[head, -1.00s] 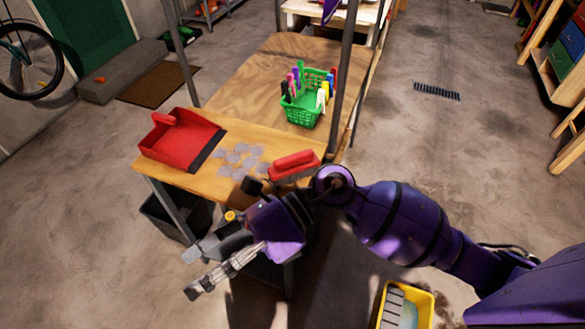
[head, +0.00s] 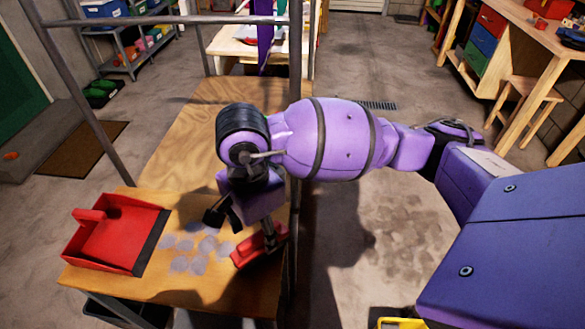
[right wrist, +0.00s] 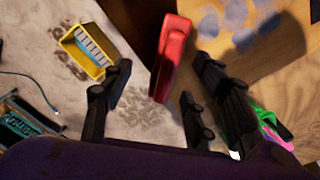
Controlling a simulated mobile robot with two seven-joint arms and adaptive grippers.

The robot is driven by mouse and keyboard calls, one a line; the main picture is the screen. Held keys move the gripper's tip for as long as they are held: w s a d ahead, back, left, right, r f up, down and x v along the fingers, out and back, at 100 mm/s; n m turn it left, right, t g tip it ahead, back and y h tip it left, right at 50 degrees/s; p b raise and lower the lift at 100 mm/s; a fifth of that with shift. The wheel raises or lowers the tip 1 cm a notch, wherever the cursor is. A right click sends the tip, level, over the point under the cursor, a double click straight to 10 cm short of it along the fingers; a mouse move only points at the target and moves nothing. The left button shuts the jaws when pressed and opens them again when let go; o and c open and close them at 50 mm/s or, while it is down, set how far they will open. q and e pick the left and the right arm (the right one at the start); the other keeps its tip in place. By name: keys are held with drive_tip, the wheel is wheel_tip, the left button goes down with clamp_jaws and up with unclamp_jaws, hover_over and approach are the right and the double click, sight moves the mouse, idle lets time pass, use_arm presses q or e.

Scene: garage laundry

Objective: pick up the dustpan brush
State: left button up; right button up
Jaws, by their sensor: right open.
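The red dustpan brush (head: 245,252) lies at the right edge of the wooden bench's near end, partly hidden by my right gripper. In the right wrist view the brush (right wrist: 172,60) lies lengthwise between the spread fingers, with no clear contact; its bristles cannot be made out. My right gripper (head: 243,226) points down over the brush, open and empty; its fingers also show in the right wrist view (right wrist: 163,72). The red dustpan (head: 105,236) sits on the bench to the left, with its dark lip towards the brush. My left gripper is out of view.
Grey dust patches (head: 196,248) lie between dustpan and brush. Metal posts (head: 296,120) rise at the bench sides. A green basket (right wrist: 262,115) shows partly in the right wrist view. A yellow bin (right wrist: 88,50) stands on the floor. Open floor lies right of the bench.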

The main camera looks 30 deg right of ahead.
sight(260, 242)
drive_tip(key=shift+w+f, duration=0.65)
drive_tip(key=shift+f, duration=0.3)
drive_tip(key=shift+s+f, duration=0.2)
drive_tip(key=shift+f, duration=0.1)
drive_tip(key=f, duration=0.4)
drive_tip(key=shift+w+d+f, duration=0.15)
drive_tip(key=shift+w+f, duration=0.1)
drive_tip(key=shift+f, duration=0.35)
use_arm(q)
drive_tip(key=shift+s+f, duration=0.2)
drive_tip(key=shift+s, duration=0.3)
use_arm(e)
drive_tip(key=shift+c, duration=0.4)
drive_tip(key=c, duration=1.1)
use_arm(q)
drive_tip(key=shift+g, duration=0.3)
use_arm(e)
drive_tip(key=shift+c, duration=0.6)
drive_tip(key=shift+r, duration=0.1)
